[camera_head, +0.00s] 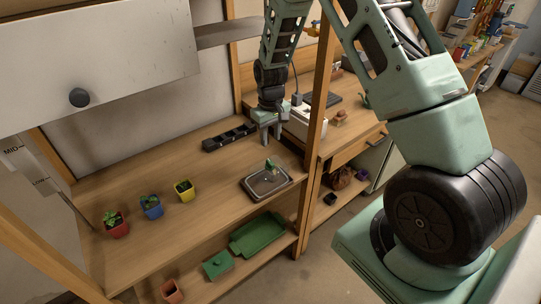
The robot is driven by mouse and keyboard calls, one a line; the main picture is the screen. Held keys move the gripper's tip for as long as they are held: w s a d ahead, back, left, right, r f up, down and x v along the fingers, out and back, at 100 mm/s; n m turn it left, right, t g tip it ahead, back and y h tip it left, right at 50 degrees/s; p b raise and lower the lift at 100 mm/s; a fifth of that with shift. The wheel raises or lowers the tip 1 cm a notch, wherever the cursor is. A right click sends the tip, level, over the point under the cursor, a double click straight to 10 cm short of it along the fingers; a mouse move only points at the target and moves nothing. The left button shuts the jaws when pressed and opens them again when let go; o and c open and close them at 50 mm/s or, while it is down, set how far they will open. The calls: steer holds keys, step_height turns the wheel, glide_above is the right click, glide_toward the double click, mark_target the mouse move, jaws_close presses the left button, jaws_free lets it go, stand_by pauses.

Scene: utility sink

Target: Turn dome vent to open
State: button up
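A small grey tray (256,191) with a pale rim sits on the wooden shelf, near its right front. A small green piece (270,165) shows at its back edge. It may be the dome vent, but it is too small to tell its shape or whether it is open. I cannot make out a clear dome. My gripper (271,142) points down above the shelf, behind the green piece and apart from it in the picture. Its two fingers appear spread with nothing between them.
A black strip with several cells (228,137) lies left of my gripper. Red (116,228), blue (151,206) and yellow (184,190) plant pots stand at left. A wooden post (317,110) rises at right. A green tray (258,235) lies below.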

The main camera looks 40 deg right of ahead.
mark_target(270, 162)
step_height(270, 162, down, 10)
steer(key=p, duration=0.2)
steer(key=shift+a+p, duration=0.1)
steer(key=shift+p, duration=0.2)
steer(key=shift+c, duration=0.3)
jaws_close()
